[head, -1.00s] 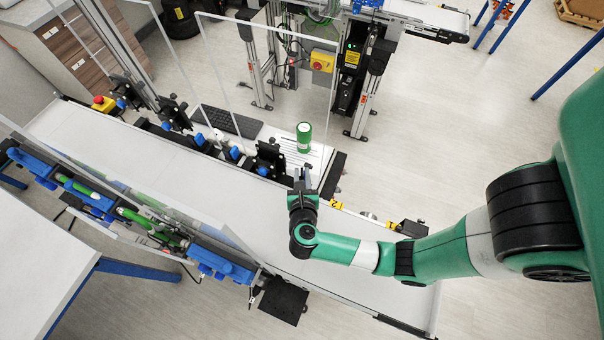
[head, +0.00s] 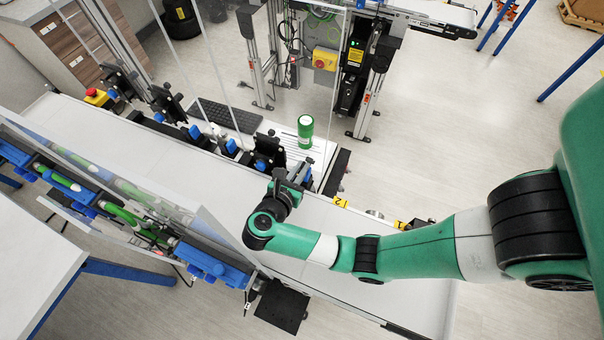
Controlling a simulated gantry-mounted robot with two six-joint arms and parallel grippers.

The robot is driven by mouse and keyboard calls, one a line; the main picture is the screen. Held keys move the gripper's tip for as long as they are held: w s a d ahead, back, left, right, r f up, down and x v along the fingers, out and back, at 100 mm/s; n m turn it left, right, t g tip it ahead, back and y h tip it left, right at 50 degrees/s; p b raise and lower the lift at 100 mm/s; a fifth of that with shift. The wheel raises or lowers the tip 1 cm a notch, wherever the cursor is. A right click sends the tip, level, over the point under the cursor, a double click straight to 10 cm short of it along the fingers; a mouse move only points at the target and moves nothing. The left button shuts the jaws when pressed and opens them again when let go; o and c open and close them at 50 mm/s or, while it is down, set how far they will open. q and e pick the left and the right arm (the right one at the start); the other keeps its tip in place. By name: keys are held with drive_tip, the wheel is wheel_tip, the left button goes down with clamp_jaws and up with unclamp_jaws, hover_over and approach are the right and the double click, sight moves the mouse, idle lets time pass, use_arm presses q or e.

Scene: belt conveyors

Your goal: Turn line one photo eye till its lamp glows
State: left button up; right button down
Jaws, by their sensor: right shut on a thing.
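The belt conveyor (head: 200,172) crosses the view from upper left to lower right. Black brackets with blue knobs line its far side; the nearest bracket (head: 270,148) stands just beyond my right gripper. My right gripper (head: 301,174) is at the far edge of the belt, beside that bracket, shut on a small part that looks to be the photo eye. The fingers and wrist hide most of this part, and I cannot make out a lit lamp on it. My left gripper is not in view.
A green cylinder (head: 305,132) stands on a white sheet beyond the belt, close to my right gripper. A black keyboard (head: 228,115) lies to its left. Clear upright panels rise along both belt sides. A red emergency button (head: 92,93) is at the far left.

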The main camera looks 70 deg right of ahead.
drive_tip(key=c, duration=1.2)
unclamp_jaws()
drive_tip(key=shift+c, duration=0.2)
